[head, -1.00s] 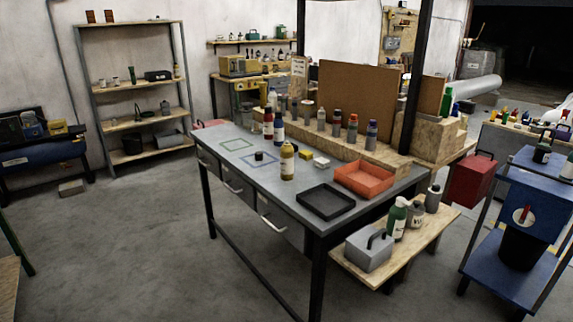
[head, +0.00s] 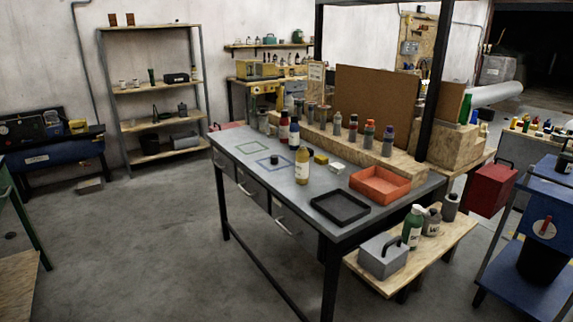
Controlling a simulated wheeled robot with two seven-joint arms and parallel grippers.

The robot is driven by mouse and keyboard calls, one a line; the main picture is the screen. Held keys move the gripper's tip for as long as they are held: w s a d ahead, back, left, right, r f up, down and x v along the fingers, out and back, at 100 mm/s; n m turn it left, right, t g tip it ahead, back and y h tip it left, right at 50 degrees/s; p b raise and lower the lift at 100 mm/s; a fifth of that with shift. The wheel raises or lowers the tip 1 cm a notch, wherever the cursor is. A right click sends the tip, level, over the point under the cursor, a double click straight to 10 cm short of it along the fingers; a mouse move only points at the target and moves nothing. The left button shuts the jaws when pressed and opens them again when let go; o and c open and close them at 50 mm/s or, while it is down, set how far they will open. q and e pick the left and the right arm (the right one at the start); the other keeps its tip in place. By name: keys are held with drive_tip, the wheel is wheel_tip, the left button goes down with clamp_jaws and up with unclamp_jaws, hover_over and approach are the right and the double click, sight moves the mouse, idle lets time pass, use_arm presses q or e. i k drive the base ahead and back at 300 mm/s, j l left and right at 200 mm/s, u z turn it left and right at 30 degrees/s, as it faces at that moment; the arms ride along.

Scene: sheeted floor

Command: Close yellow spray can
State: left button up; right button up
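A yellow spray can (head: 302,166) with a pale label stands upright on the grey workbench (head: 240,150), near its front edge. Its top looks narrow and pale. A small black cap-like piece (head: 274,159) lies on the bench to the left of the can, inside or beside a blue square outline. Neither of my grippers shows in the head view.
A black tray (head: 341,222), an orange tray (head: 380,186), and small yellow and white blocks share the bench. Several bottles stand behind. A low wooden shelf (head: 440,246) holds a grey toolbox (head: 383,256) and bottles. The floor (head: 150,250) at left front is clear.

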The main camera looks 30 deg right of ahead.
sight(302, 155)
drive_tip(key=i+l+z, duration=0.1)
drive_tip(key=i+z, duration=0.15)
drive_tip(key=i, duration=0.55)
drive_tip(key=i+z, duration=0.25)
drive_tip(key=i, duration=0.55)
drive_tip(key=i+j+z, duration=0.25)
drive_tip(key=i, duration=0.5)
